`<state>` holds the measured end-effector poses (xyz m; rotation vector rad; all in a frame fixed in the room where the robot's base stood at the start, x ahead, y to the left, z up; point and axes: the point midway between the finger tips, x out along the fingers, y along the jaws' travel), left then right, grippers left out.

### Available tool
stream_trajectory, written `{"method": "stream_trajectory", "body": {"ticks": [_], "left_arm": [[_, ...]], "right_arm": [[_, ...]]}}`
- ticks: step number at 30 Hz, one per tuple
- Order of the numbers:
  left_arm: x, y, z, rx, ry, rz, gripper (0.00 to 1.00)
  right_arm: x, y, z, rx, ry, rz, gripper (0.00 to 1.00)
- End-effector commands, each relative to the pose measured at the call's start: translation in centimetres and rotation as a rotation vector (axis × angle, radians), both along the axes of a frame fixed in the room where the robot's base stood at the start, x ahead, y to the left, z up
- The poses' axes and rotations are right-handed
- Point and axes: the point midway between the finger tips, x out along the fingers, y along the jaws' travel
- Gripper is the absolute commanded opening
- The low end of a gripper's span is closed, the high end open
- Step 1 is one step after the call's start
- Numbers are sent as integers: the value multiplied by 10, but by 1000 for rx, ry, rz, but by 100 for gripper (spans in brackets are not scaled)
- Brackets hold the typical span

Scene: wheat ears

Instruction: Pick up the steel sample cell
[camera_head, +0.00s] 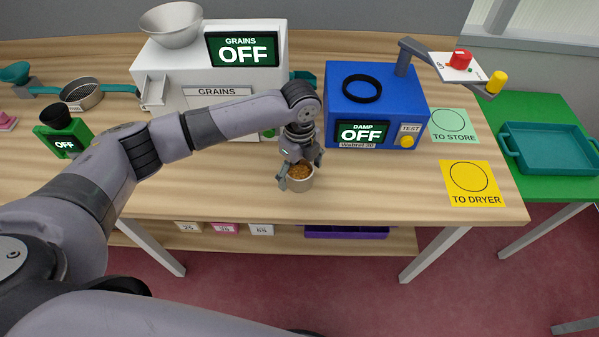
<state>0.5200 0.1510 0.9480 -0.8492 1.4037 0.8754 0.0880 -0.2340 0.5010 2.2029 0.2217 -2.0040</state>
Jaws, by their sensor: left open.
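The steel sample cell (298,184) is a small round grey cup filled with golden-brown grain. It stands upright on the wooden table near the front edge, in the middle of the head view. My left gripper (300,174) is open and pointed down over the cell, with its fingers on either side of the rim. I cannot tell whether the fingers touch it. The gripper hides part of the cell's back. My right gripper is not in view.
The white GRAINS machine (190,70) and blue DAMP machine (352,112) stand behind; both screens read OFF. A yellow TO DRYER mat (485,198) and green TO STORE mat (466,137) lie right. A teal tray (505,137) is further right. The table between cell and mats is clear.

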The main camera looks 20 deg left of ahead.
Motion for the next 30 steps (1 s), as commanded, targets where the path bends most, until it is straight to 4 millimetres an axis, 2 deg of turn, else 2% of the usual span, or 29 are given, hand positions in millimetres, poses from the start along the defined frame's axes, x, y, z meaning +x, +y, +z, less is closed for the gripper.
{"method": "stream_trajectory", "body": {"ticks": [7,30], "left_arm": [[0,0,-2,1,0,0,83],[0,0,-2,0,0,0,32]], "right_arm": [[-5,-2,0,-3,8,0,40],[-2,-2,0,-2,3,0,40]]}}
